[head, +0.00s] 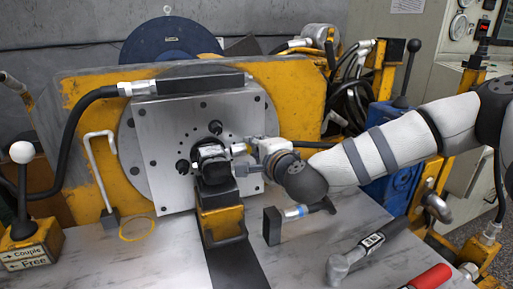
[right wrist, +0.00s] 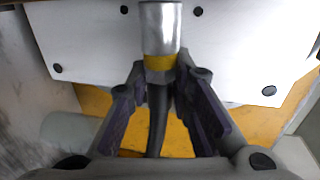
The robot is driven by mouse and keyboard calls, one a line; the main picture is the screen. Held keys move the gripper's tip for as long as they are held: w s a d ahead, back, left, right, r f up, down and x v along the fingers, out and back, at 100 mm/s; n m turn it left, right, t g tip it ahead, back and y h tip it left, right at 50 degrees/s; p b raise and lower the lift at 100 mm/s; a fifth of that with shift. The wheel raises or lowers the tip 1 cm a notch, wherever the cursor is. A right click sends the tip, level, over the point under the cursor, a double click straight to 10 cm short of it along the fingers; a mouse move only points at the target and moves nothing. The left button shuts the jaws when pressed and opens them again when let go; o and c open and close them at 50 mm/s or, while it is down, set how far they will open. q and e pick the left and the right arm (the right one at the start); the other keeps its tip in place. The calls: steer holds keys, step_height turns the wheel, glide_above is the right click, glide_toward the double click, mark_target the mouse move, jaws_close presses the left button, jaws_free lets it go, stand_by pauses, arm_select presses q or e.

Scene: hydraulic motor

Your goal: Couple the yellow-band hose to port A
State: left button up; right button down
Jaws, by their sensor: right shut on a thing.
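My right gripper (head: 252,158) reaches in from the right to the front of the black motor (head: 212,165) on the grey plate. In the right wrist view its two dark fingers (right wrist: 165,105) are shut on the yellow-band hose. The hose end shows there as a silver sleeve (right wrist: 160,28) with a yellow band (right wrist: 159,64) and a black hose tail between the fingers. My left gripper is not in view.
A grey tool (head: 365,250) and a red handle (head: 430,278) lie at the front right. A white-knob lever (head: 22,190) with a Couple/Free sign (head: 28,255) stands at left. A yellow ring (head: 122,236) lies on the bench.

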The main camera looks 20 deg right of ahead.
steer(key=shift+a, duration=0.7)
steer(key=c, duration=1.3)
jaws_free()
steer(key=shift+w, duration=0.1)
steer(key=shift+c, duration=0.2)
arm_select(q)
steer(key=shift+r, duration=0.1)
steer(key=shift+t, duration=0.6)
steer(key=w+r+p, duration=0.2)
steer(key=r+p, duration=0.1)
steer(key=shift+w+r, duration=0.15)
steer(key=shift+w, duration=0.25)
arm_select(e)
steer(key=v, duration=0.7)
steer(key=v, duration=0.7)
steer(key=shift+s+a, duration=0.1)
steer(key=shift+s, duration=0.25)
